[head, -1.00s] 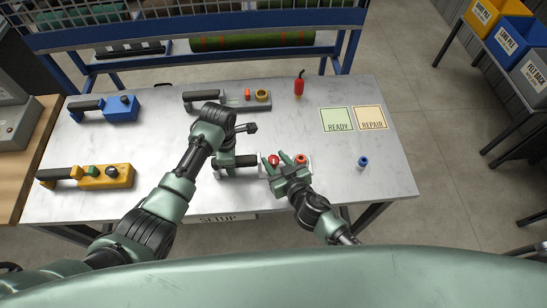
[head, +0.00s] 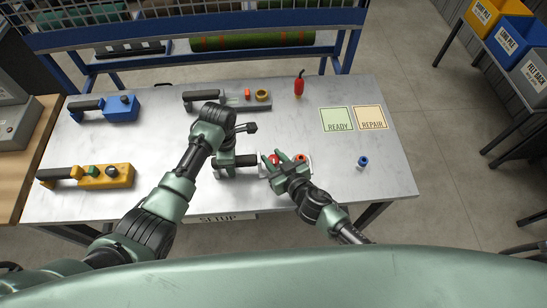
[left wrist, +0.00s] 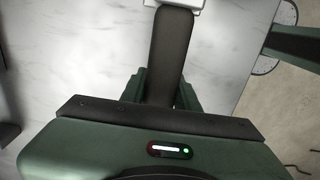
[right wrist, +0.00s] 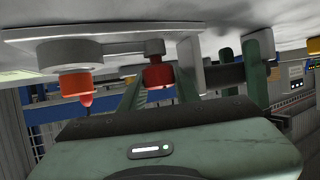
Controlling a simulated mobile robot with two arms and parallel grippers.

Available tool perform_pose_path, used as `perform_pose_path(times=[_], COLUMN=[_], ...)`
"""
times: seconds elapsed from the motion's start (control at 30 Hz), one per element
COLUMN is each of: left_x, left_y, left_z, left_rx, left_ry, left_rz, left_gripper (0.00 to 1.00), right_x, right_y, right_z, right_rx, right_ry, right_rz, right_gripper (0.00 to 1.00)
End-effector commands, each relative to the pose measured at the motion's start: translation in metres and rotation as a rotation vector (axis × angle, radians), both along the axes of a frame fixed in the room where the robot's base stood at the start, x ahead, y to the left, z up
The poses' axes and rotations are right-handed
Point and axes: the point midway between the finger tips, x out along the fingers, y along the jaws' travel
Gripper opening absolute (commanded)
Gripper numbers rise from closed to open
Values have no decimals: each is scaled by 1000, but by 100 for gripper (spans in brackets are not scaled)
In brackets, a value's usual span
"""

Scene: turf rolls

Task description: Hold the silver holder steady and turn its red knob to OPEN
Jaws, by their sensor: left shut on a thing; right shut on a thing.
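The silver holder (head: 263,172) lies near the front middle of the table, with its black handle (head: 240,161) pointing left. My left gripper (head: 222,167) is shut on that handle, which runs between its fingers in the left wrist view (left wrist: 165,85). The red knob (right wrist: 158,75) is between the fingers of my right gripper (right wrist: 158,82), which is shut on it. In the head view the right gripper (head: 275,157) partly covers the holder and knob. An orange-red part (right wrist: 77,85) sits on the holder beside the knob. I cannot read any OPEN mark.
A blue holder (head: 122,107) and a yellow holder (head: 105,176) lie on the left. Another holder (head: 230,98) lies at the back, near a red bottle (head: 299,86). READY (head: 337,118) and REPAIR (head: 370,117) mats and a blue cap (head: 363,162) are on the right.

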Motion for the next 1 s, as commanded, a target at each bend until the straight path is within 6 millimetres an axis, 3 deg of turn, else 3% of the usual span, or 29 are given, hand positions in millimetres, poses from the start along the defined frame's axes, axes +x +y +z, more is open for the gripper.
perform_pose_path(times=[1.0], left_x=[-1], left_y=[0], left_z=[-1], left_rx=[1], left_ry=[1], left_rz=[-3], left_gripper=[0], right_x=[3], right_y=[-1], right_z=[-1], right_rx=[-9], right_ry=[-3], right_rz=[876], right_gripper=[0])
